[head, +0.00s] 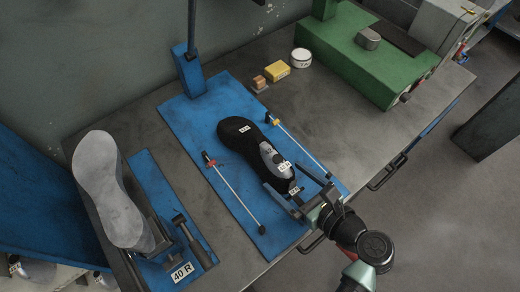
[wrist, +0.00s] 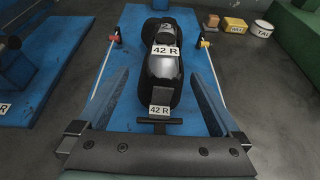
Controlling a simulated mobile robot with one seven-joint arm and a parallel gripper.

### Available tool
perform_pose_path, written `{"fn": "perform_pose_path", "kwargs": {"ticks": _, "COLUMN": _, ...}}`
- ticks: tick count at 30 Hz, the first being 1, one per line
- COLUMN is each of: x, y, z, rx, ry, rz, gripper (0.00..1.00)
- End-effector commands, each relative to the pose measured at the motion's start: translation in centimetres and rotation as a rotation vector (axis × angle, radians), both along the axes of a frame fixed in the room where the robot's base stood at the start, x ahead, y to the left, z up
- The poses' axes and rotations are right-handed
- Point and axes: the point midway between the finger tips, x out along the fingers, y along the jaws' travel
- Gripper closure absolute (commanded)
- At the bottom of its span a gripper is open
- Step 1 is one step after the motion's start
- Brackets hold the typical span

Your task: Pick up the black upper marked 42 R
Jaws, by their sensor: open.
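The black upper marked 42 R (head: 238,131) lies on a blue base plate (head: 176,122) on the workbench. It is black with a grey top part and white labels. In the wrist view the upper (wrist: 163,94) lies ahead of my gripper, with "42 R" labels readable on it and at its near end. My gripper (head: 298,189) is open at the near end of the upper. In the wrist view the fingers of my gripper (wrist: 158,90) stand apart, one on each side of the upper, with gaps between. No contact shows.
Thin rods with red (head: 209,160) and yellow (head: 270,119) ends flank the upper. A grey sole form (head: 112,190) stands left by a "40 R" label (head: 181,272). A yellow box (head: 277,71), a white tin (head: 301,58) and a green machine (head: 350,60) stand at the back.

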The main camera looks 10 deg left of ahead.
Motion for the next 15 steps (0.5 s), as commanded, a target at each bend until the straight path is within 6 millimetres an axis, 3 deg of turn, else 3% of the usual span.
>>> {"fn": "perform_pose_path", "kwargs": {"ticks": 15, "x": 3.8, "y": 3.1, "z": -2.4, "rx": -0.001, "ry": -0.001, "rz": 0.001, "gripper": 0.00}}
